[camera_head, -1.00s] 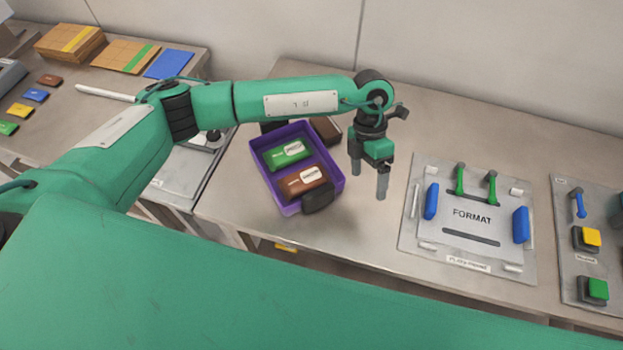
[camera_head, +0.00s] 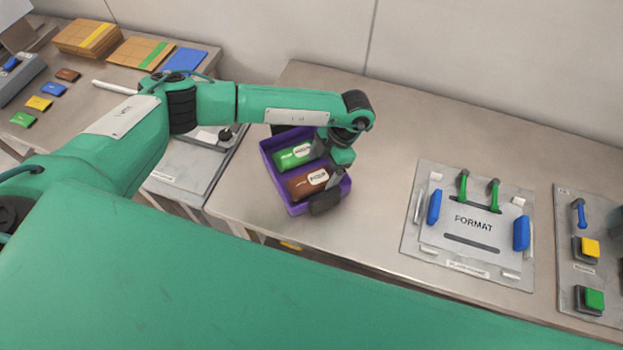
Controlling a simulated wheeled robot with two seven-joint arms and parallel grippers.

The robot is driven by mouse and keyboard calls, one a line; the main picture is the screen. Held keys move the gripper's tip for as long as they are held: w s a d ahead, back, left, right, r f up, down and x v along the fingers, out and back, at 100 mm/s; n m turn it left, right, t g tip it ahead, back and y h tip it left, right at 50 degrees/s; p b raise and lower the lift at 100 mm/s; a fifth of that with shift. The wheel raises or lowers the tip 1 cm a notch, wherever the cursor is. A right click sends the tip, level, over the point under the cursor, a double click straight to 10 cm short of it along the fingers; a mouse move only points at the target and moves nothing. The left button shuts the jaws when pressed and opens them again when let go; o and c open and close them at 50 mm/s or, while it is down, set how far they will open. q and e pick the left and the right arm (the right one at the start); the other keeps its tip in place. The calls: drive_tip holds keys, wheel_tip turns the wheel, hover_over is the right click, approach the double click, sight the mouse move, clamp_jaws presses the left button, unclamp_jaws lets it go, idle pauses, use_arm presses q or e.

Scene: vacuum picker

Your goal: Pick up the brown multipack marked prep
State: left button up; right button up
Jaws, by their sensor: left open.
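A brown multipack (camera_head: 302,187) with a white label lies in the front part of a purple tray (camera_head: 271,168); the label's writing is too small to read. A green multipack (camera_head: 290,157) lies behind it in the same tray. My left gripper (camera_head: 328,165) is open over the tray's right side, close to the brown pack's right end. Its fingers point down, with nothing seen between them. I cannot tell whether a finger touches the pack. The gripper and forearm hide the tray's back right corner. My right gripper is not in view.
A FORMAT plate (camera_head: 474,222) with green and blue clamps and a panel with yellow (camera_head: 587,248) and green buttons stand at right. The table between is clear. Flat cartons (camera_head: 88,38) lie far left.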

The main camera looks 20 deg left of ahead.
sight(313, 179)
use_arm(q)
drive_tip(key=p+x, duration=0.1)
drive_tip(key=x, duration=0.1)
drive_tip(key=a+p+x, duration=0.1)
drive_tip(key=x, duration=0.1)
drive_tip(key=shift+s+r, duration=0.1)
drive_tip(key=shift+s, duration=0.1)
drive_tip(key=shift+f, duration=0.35)
drive_tip(key=shift+c, duration=0.4)
drive_tip(key=c, duration=1.1)
